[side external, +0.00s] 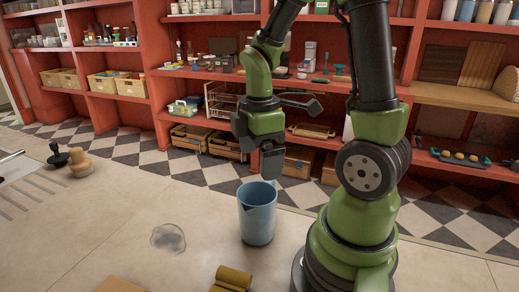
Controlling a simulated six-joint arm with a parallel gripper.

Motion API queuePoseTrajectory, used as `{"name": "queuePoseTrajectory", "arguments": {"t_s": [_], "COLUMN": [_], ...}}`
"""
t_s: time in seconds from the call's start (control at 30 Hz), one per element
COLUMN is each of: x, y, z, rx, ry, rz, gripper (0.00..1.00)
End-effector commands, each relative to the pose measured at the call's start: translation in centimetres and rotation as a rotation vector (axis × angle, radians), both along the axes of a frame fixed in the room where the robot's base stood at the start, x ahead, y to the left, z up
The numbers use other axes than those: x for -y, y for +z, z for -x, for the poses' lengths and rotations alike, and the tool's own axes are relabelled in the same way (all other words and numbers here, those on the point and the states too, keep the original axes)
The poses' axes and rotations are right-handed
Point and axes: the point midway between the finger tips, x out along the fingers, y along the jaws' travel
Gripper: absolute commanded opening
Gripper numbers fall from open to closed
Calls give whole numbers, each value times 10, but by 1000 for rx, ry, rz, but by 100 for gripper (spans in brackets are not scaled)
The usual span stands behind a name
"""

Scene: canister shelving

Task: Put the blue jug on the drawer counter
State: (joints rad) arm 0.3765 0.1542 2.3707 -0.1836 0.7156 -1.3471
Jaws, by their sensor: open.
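The blue jug (257,215) stands upright on the pale surface in front of my arm, its open top facing up. My gripper (272,165) hangs above and slightly right of the jug, pointing down. It is open and holds nothing. Its lower end looks close to the jug's rim, but the exact gap is hard to judge from this view. I cannot make out which surface in view is the drawer counter.
A clear glass bowl (168,239) lies left of the jug. Olive rolled items (232,279) are at the front edge. Dark and tan knobbed objects (80,163) stand far left. Red shelving (135,58) with crates fills the back. Bare surface lies left of the bowl.

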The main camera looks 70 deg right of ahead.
Motion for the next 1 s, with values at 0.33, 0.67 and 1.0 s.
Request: {"name": "queuePoseTrajectory", "arguments": {"t_s": [0.33,0.67,1.0], "x": [-29,-90,-101], "y": [51,117,127], "z": [-1,32,44], "rx": [187,451,454], "ry": [-307,-950,-1100], "rz": [-20,-385,-516], "gripper": [100,100,100]}}
